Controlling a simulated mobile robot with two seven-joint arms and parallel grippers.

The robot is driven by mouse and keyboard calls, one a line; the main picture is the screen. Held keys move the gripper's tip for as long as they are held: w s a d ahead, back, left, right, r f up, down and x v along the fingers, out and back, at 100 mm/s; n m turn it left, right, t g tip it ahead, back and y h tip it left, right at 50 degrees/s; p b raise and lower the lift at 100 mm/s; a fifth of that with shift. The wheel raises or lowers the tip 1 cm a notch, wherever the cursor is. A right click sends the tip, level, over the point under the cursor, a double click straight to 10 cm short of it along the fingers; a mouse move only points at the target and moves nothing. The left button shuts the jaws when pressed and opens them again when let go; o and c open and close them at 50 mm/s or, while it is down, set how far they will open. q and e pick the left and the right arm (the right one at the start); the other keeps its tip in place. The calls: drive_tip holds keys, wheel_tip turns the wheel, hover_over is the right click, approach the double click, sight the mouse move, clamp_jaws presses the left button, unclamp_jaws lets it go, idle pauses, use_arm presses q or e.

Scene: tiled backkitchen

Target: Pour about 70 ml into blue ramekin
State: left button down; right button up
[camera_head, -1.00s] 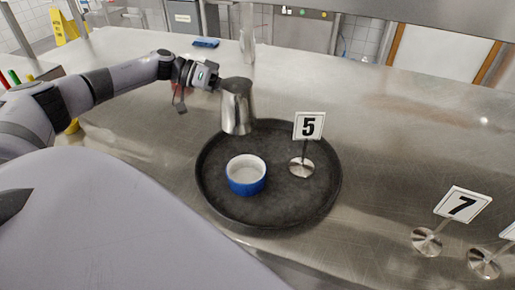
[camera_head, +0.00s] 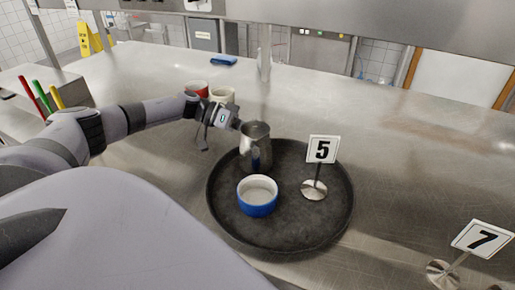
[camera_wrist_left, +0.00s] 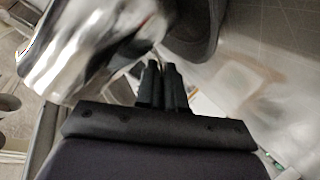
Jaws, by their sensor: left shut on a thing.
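The blue ramekin (camera_head: 257,197) with a white inside stands upright on the round dark tray (camera_head: 230,228). My left gripper (camera_head: 236,124) is shut on a steel pitcher (camera_head: 256,138), seemingly by its handle side. The pitcher is behind the ramekin, over the tray's back left part, and looks roughly upright. I cannot tell whether it touches the tray. In the left wrist view the shut fingers (camera_wrist_left: 162,84) are beside the shiny pitcher (camera_wrist_left: 85,45). The pitcher's contents are hidden. My right gripper is not in view.
A number 5 sign (camera_head: 322,150) stands on the tray, right of the ramekin. A number 7 sign (camera_head: 484,239) is at the front right. A red cup (camera_head: 196,87) and a pale cup (camera_head: 222,96) are behind my left wrist. The steel counter right of the tray is largely clear.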

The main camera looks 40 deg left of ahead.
sight(255, 125)
use_arm(q)
drive_tip(key=shift+r, duration=0.2)
drive_tip(key=shift+s+d+r+m, duration=0.2)
drive_tip(key=shift+s+r+m, duration=0.1)
drive_tip(key=shift+r, duration=0.2)
drive_tip(key=shift+s+d+r+m+t+y, duration=0.25)
drive_tip(key=shift+r+m+y, duration=0.15)
drive_tip(key=shift+r, duration=0.1)
drive_tip(key=shift+s+d+r+m+t+y, duration=0.2)
drive_tip(key=shift+d+r+m+t+y, duration=0.1)
drive_tip(key=shift+r+m, duration=0.15)
drive_tip(key=r, duration=0.1)
drive_tip(key=s+d+r+m, duration=0.1)
drive_tip(key=r, duration=0.1)
drive_tip(key=shift+s+d+r+m+t+y, duration=0.15)
drive_tip(key=shift+s+d+m+t+y, duration=0.1)
drive_tip(key=shift+t+y, duration=0.15)
drive_tip(key=shift+s+d+r+m+y, duration=0.3)
drive_tip(key=shift+s+m, duration=0.1)
drive_tip(key=shift+s+d+r+m+t+y+b, duration=0.3)
drive_tip(key=shift+d+r+m+t+b, duration=0.1)
drive_tip(key=shift+r+m+b, duration=0.2)
drive_tip(key=shift+s+d+r+m+t+y+b, duration=0.15)
drive_tip(key=shift+s+d+r+m+t+b, duration=0.15)
drive_tip(key=shift+r+m+t+b, duration=0.25)
drive_tip(key=shift+s+d+r+m+t+y+b, duration=0.3)
drive_tip(key=shift+r+m+b, duration=0.2)
drive_tip(key=shift+m, duration=0.15)
drive_tip(key=shift+s+d+b, duration=0.1)
drive_tip(key=shift+b, duration=0.2)
